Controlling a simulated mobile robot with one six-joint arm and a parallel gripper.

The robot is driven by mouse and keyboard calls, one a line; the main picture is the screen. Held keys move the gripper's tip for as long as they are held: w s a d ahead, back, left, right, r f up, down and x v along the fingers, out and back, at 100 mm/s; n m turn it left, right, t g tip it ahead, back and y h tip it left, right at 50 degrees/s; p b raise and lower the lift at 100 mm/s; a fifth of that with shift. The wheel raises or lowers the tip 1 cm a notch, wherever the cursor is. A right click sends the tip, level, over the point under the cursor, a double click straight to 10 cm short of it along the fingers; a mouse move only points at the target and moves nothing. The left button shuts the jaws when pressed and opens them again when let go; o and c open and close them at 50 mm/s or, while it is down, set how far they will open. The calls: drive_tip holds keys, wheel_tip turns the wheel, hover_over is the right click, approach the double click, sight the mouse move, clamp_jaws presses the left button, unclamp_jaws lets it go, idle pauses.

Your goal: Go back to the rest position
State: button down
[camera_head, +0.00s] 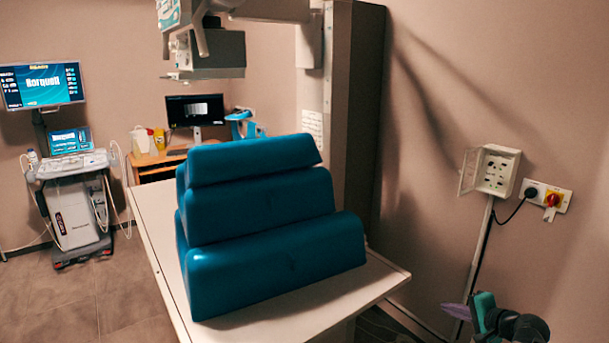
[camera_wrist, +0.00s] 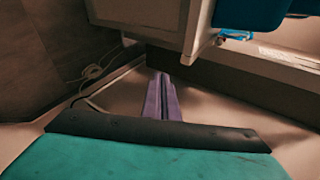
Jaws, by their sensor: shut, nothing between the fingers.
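My gripper (camera_head: 452,310) shows at the lower right of the head view, its purple fingers pointing left beside my teal and black wrist. In the wrist view its purple fingers (camera_wrist: 160,85) lie together, shut and empty, and touch nothing that I can see. The gripper is to the right of the table's near right corner, apart from it and near the wall. Most of my arm is outside the head view.
Several blue wedge cushions (camera_head: 270,262) are stacked on the white scan table (camera_head: 157,220). An open switch box (camera_head: 496,171) and a red-yellow switch (camera_head: 552,200) are on the right wall. A cart (camera_head: 75,210) stands far left. Cables (camera_wrist: 92,72) lie on the floor.

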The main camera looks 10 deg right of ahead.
drive_tip(key=s+a+f+n+g+y, duration=0.1)
drive_tip(key=s+a+f+n+g, duration=0.25)
drive_tip(key=a+f, duration=0.9)
drive_tip(key=s+a+f+n+g+y, duration=0.1)
drive_tip(key=s+a+f+n+g, duration=0.3)
drive_tip(key=a+f, duration=0.9)
drive_tip(key=s+a+f+n+g+h, duration=0.2)
drive_tip(key=s+a+f+n+g, duration=0.2)
drive_tip(key=s+f, duration=0.4)
drive_tip(key=s+a+f+n+g+h, duration=0.2)
drive_tip(key=s+a+f+g, duration=0.3)
drive_tip(key=s, duration=1.2)
wheel_tip(320, 180, down, 4)
drive_tip(key=shift+s+a+f+n+g+h, duration=0.1)
drive_tip(key=shift+s+a+n+g+h, duration=0.2)
drive_tip(key=shift+n, duration=0.55)
